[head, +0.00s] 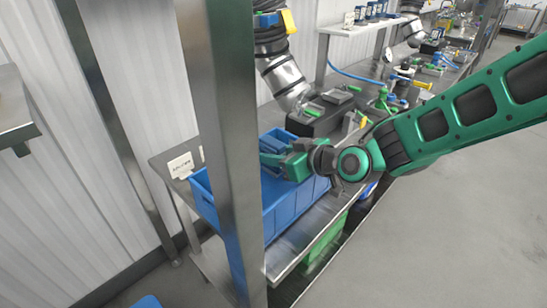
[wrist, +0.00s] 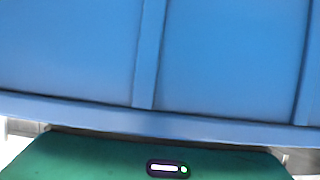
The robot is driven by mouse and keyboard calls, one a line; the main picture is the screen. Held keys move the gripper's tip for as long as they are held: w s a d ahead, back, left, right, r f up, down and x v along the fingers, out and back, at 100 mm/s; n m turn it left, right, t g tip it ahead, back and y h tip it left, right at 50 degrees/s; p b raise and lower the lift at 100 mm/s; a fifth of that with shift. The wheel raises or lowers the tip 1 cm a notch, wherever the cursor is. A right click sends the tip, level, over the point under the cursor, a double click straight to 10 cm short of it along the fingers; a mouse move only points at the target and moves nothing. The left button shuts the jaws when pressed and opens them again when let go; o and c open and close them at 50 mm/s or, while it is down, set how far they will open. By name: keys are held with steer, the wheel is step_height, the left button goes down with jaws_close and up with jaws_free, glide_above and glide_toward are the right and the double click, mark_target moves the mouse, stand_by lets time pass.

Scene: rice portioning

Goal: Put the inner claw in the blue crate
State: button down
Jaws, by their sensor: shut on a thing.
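The blue crate (head: 281,216) stands on the metal bench in the head view, partly hidden behind an upright metal post. My green gripper (head: 272,160) is over the crate's far right part, at about rim height. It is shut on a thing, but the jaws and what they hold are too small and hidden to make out. I cannot pick out the inner claw in either view. In the wrist view, a blue ribbed wall (wrist: 220,60) fills most of the picture, close beyond my gripper's green body (wrist: 90,155).
The metal post (head: 230,130) rises in front of the crate. A second robot arm (head: 283,78) hangs over the bench behind it. A black box (head: 330,112) and several green and yellow parts lie farther along. A green bin (head: 325,243) is below. The right floor is clear.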

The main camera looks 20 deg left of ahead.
steer(key=shift+f, duration=0.45)
steer(key=shift+f, duration=0.4)
steer(key=shift+s+d+f, duration=0.1)
steer(key=shift+f, duration=0.3)
steer(key=c, duration=1.4)
jaws_free()
steer(key=shift+d+f, duration=0.1)
steer(key=shift+f, duration=0.1)
steer(key=shift+o, duration=0.2)
steer(key=shift+r, duration=0.2)
steer(key=r+v, duration=0.1)
steer(key=v, duration=1.1)
steer(key=shift+r, duration=0.25)
